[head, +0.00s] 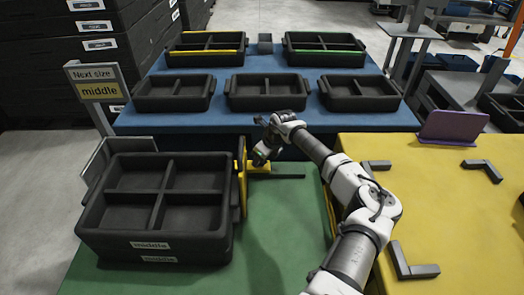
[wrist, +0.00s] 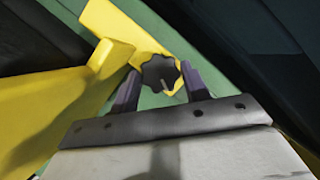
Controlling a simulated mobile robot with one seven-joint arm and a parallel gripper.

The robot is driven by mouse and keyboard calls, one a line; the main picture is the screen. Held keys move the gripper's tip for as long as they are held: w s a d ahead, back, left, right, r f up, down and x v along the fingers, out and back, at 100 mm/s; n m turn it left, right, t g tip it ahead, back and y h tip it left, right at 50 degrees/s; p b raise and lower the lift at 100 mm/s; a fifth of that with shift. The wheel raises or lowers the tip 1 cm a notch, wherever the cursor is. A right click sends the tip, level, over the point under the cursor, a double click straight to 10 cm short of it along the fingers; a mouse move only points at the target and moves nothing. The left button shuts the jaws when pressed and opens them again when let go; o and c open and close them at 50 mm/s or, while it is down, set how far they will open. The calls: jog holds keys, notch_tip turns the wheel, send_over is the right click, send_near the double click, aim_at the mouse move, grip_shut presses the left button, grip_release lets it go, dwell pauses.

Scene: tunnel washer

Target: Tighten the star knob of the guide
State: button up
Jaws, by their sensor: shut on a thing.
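The star knob (wrist: 160,72) is black and lobed and sits on the yellow guide (wrist: 112,28) in the wrist view. My gripper (wrist: 160,84) has its two dark fingers on either side of the knob, shut on it. In the head view my gripper (head: 262,152) is at the guide (head: 241,178), which stands upright along the right side of the black tray stack. The knob is hidden behind my gripper in the head view. A dark rail (head: 275,176) runs to the right from the guide's foot.
Black divided trays (head: 222,240) labelled "middle" are stacked on the green table (head: 270,250). A sign (head: 98,92) reads "Next size middle". More trays stand on the blue table (head: 300,122) behind. A yellow table (head: 450,210) with grey corner brackets lies to the right.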

jog(key=shift+s+m+t+h+p, duration=0.1)
jog(key=shift+m+t+h+p, duration=0.35)
jog(key=shift+m+p, duration=1)
jog(key=shift+a+m, duration=0.1)
jog(key=shift+m, duration=0.35)
jog(key=o, duration=1)
jog(key=shift+f+b, duration=0.1)
jog(key=shift+b, duration=0.4)
